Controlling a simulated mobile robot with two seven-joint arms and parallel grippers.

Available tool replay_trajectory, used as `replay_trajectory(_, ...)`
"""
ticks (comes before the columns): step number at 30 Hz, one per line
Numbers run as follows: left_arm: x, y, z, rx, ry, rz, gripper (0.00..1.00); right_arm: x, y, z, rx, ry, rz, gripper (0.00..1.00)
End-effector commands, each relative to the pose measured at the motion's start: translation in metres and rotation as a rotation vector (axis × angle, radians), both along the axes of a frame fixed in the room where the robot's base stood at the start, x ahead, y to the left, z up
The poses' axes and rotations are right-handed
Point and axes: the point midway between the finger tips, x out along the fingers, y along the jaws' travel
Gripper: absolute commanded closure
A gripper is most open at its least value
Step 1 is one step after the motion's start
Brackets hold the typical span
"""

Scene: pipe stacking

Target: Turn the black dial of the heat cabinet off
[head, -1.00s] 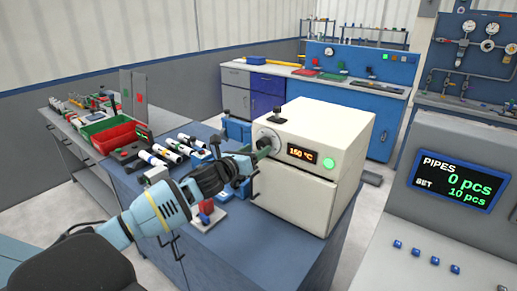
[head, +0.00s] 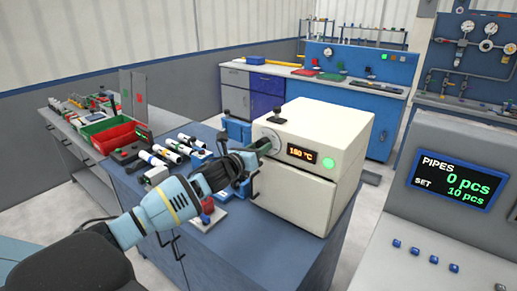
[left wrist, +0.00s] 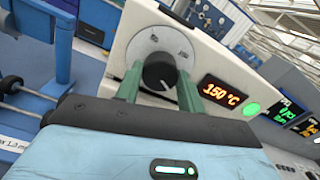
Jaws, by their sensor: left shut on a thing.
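The white heat cabinet (head: 335,130) stands on the blue bench and its display reads 150 °C beside a lit green light. Its black dial (left wrist: 160,74) sits on a pale round plate (left wrist: 155,42) in the left wrist view, with a white pointer mark on its face. My left gripper (left wrist: 158,80) has its two green fingers on either side of the dial, shut on it. In the head view the left gripper (head: 262,147) reaches the cabinet's front, and the dial is largely hidden by the fingers. My right gripper is not in view.
A red bin (head: 112,136) is on the side table. A counter display (head: 452,180) reads 0 pcs, set 10.

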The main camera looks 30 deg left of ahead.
Motion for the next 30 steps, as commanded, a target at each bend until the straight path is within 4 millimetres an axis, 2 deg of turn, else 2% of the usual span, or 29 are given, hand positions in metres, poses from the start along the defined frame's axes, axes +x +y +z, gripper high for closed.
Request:
replay_trajectory(8,-0.0001,0.0000,0.0000,-0.035,0.003,0.000,0.84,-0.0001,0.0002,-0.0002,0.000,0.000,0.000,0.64)
replay_trajectory(14,-0.0002,-0.0001,-0.0001,-0.139,0.011,-0.001,0.84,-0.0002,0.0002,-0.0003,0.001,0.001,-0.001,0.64)
replay_trajectory(30,-0.0001,-0.0001,0.0001,-0.630,0.049,0.000,0.84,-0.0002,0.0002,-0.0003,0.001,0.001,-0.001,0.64)
